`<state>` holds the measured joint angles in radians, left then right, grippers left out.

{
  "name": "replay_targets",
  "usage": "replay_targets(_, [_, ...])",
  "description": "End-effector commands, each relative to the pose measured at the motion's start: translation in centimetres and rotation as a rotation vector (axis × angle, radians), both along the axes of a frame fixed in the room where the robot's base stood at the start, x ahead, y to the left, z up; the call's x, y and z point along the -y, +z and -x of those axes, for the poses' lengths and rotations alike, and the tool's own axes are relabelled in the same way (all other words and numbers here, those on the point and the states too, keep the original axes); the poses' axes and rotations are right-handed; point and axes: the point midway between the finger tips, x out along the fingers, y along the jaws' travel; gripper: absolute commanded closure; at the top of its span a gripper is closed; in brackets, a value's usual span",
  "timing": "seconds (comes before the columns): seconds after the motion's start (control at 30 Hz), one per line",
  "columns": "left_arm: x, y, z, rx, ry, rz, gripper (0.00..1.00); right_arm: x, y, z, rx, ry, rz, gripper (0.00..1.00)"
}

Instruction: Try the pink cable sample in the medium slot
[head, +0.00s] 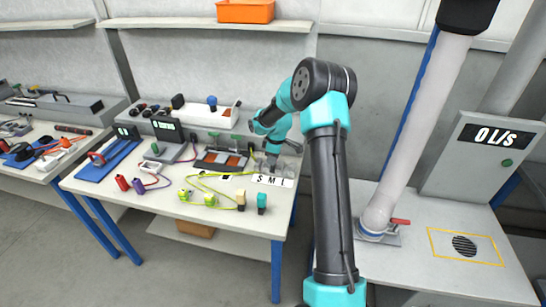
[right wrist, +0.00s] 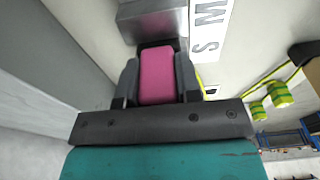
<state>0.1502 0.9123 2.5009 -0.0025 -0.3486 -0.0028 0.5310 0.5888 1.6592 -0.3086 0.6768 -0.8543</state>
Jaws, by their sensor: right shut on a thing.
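My right gripper (right wrist: 158,68) is shut on the pink cable sample (right wrist: 157,82), whose pink face shows between the two dark fingers in the right wrist view. A grey metal block (right wrist: 152,22) lies just beyond the fingertips, beside a white label strip (right wrist: 208,30) with S and M readable. I cannot tell whether the sample touches the block or sits in a slot; the slot openings are hidden. In the head view the right gripper (head: 272,158) is low over the right end of the table, behind the S M L label (head: 272,180). My left gripper is not in view.
Yellow-green cables (head: 207,187) and a teal-topped piece (head: 262,201) lie at the white table's front right. Red and purple pieces (head: 130,184) lie further left. A tray with orange parts (head: 222,160) stands left of the gripper. A grey station with a pipe (head: 376,218) is right.

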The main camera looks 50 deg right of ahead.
Motion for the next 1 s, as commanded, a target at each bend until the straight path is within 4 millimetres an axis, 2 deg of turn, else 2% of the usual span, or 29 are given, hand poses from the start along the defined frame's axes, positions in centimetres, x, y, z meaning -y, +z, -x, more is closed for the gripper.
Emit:
replay_targets(0.33, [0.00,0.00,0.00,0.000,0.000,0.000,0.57,0.00,-0.70,0.02,0.000,0.000,0.000,0.96])
replay_targets(0.37, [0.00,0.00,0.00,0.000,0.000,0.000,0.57,0.00,-0.71,0.00,0.000,0.000,0.000,0.68])
replay_targets(0.67, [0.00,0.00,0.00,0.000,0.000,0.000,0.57,0.00,-0.66,0.00,0.000,0.000,0.000,0.39])
replay_targets(1.0, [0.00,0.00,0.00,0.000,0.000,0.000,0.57,0.02,-0.32,0.02,0.001,0.000,0.000,0.39])
